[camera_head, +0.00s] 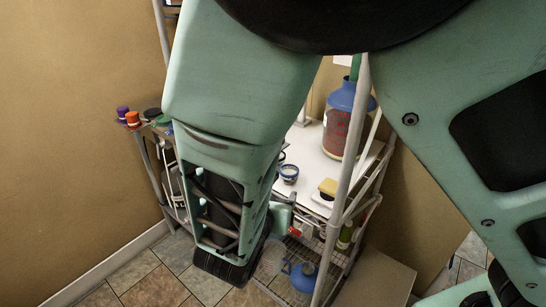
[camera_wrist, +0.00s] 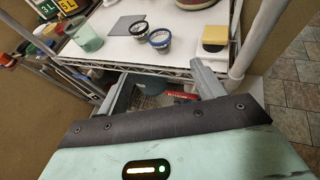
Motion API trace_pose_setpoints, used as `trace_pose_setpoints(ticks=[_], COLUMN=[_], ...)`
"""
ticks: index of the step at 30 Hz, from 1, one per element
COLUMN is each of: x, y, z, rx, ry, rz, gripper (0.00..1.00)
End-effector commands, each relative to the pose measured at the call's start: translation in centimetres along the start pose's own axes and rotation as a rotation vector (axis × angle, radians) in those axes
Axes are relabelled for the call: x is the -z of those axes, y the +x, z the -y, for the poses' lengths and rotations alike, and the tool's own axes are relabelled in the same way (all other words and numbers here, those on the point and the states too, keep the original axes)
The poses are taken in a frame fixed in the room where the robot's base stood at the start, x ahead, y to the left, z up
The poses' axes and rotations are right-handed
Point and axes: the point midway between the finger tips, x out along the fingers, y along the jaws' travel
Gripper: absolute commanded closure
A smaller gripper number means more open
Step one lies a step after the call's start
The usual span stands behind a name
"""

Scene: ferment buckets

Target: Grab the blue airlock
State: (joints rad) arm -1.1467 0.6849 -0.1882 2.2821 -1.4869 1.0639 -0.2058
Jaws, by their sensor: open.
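A small round cup with a blue rim (camera_wrist: 160,38), which looks like the blue airlock, stands on the white shelf top near its front edge in the wrist view. It also shows in the head view (camera_head: 289,173), just right of my arm. A similar dark-rimmed cup (camera_wrist: 138,28) stands close behind it to the left. My gripper (camera_wrist: 160,84) is open, with its two grey fingers spread apart and nothing held between them. In the wrist view the fingers are below the cups in the picture, by the shelf's front edge.
A yellow-topped block (camera_wrist: 214,37) and a green translucent beaker (camera_wrist: 84,34) stand on the white shelf (camera_wrist: 110,48). A grey upright post (camera_wrist: 246,38) is at right.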

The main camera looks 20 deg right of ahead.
Motion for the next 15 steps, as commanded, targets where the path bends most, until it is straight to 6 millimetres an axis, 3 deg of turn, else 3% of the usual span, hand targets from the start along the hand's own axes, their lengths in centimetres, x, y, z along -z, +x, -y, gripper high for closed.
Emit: trace_pose_setpoints(ticks=[15], x=[-0.2], y=[9.8], z=[0.1], rx=[0.001], ry=[-0.005], rz=[0.003], gripper=[0.32])
